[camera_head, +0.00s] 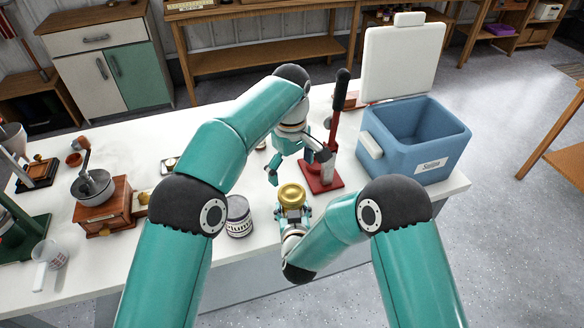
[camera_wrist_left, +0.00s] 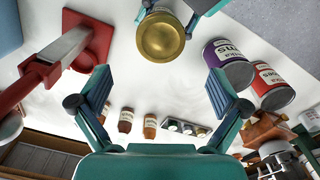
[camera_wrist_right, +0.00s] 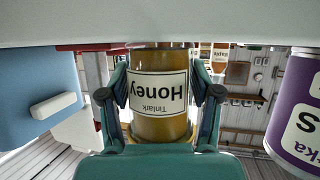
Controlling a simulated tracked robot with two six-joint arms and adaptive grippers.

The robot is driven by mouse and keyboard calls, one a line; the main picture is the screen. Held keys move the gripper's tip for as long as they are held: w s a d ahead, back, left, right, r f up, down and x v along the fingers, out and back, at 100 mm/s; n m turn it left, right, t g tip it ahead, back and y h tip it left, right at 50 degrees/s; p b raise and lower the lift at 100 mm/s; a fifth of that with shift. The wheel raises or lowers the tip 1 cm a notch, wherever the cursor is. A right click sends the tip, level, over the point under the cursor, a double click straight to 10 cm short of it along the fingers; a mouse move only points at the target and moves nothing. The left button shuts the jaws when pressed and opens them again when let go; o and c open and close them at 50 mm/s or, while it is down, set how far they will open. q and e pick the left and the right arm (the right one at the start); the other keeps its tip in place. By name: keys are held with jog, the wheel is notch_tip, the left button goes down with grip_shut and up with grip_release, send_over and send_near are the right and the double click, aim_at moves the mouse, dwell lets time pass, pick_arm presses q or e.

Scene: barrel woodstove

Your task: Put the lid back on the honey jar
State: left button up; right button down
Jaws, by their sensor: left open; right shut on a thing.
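The honey jar (camera_wrist_right: 158,95) is amber with a white "Honey" label, upside down in the right wrist view. My right gripper (camera_head: 292,213) is shut around its sides; its fingers also flank the jar in the right wrist view (camera_wrist_right: 160,105). The round gold lid (camera_head: 292,195) covers the jar's top and also shows in the left wrist view (camera_wrist_left: 162,38). I cannot tell how firmly it is seated. My left gripper (camera_head: 295,160) is open and empty, behind the jar in the head view. Its spread fingers (camera_wrist_left: 160,85) point toward the table, apart from the lid.
A plum can (camera_head: 239,216) stands left of the jar; a red can (camera_wrist_left: 272,88) shows beside it. A red press (camera_head: 322,178) stands close behind and right. A blue cooler (camera_head: 415,135) with its lid open is at the right. A wooden grinder (camera_head: 103,207) is at the left.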

aim_at(292, 193)
pick_arm(q)
jog(key=shift+f, duration=0.15)
jog(key=shift+f, duration=3.9)
jog(key=c, duration=1.2)
jog(key=m, duration=0.4)
jog(key=shift+m, duration=0.3)
jog(key=m, duration=0.6)
jog(key=shift+m, duration=0.3)
jog(key=m, duration=0.4)
jog(key=shift+m, duration=0.3)
jog(key=m, duration=0.5)
jog(key=shift+m, duration=0.3)
jog(key=o, duration=1.2)
